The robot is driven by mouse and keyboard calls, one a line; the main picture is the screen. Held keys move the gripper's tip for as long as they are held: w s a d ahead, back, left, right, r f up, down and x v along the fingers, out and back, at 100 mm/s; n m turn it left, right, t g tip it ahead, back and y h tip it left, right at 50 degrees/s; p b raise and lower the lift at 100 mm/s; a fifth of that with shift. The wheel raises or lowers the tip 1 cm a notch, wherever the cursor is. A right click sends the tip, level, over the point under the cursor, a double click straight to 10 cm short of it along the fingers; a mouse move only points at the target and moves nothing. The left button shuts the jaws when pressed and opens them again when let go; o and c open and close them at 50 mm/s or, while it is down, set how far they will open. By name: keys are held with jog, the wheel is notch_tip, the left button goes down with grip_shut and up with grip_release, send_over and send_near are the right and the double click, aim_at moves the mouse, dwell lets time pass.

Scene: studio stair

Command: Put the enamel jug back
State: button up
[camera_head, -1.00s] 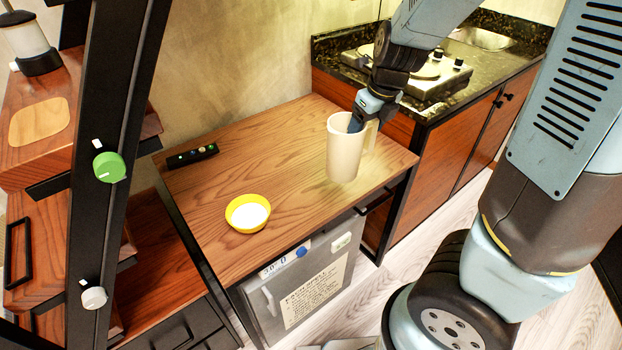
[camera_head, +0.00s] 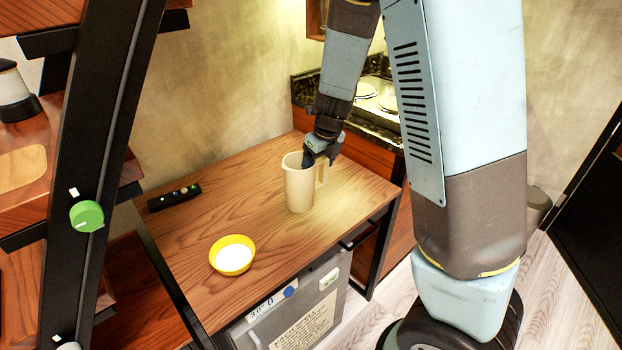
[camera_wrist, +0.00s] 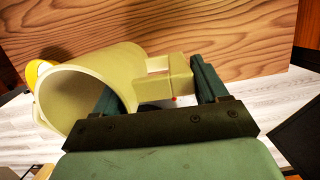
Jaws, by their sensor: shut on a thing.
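The cream enamel jug (camera_head: 299,187) is upright at the right part of the wooden table (camera_head: 185,235). From the head view I cannot tell whether its base touches the table or hangs just above it. My gripper (camera_head: 323,155) reaches down to the jug from behind and is shut on it near the rim and handle. In the wrist view the jug (camera_wrist: 95,85) shows its open mouth at the left, and its handle (camera_wrist: 165,82) lies between the two fingers of my gripper (camera_wrist: 165,92). The jug looks empty.
A yellow bowl (camera_head: 233,255) with white contents stands at the table's front left. A dark remote (camera_head: 174,197) lies at the back left. The black shelf frame (camera_head: 95,170) rises at the left. The table's middle is clear.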

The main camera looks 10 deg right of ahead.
jog(key=w+x, duration=0.1)
jog(key=x, duration=0.7)
jog(key=shift+w+a+r, duration=0.15)
jog(key=shift+w+a, duration=0.05)
jog(key=shift+a, duration=0.15)
jog(key=o, duration=1.6)
jog(key=v, duration=1.2)
jog(key=shift+r, duration=0.15)
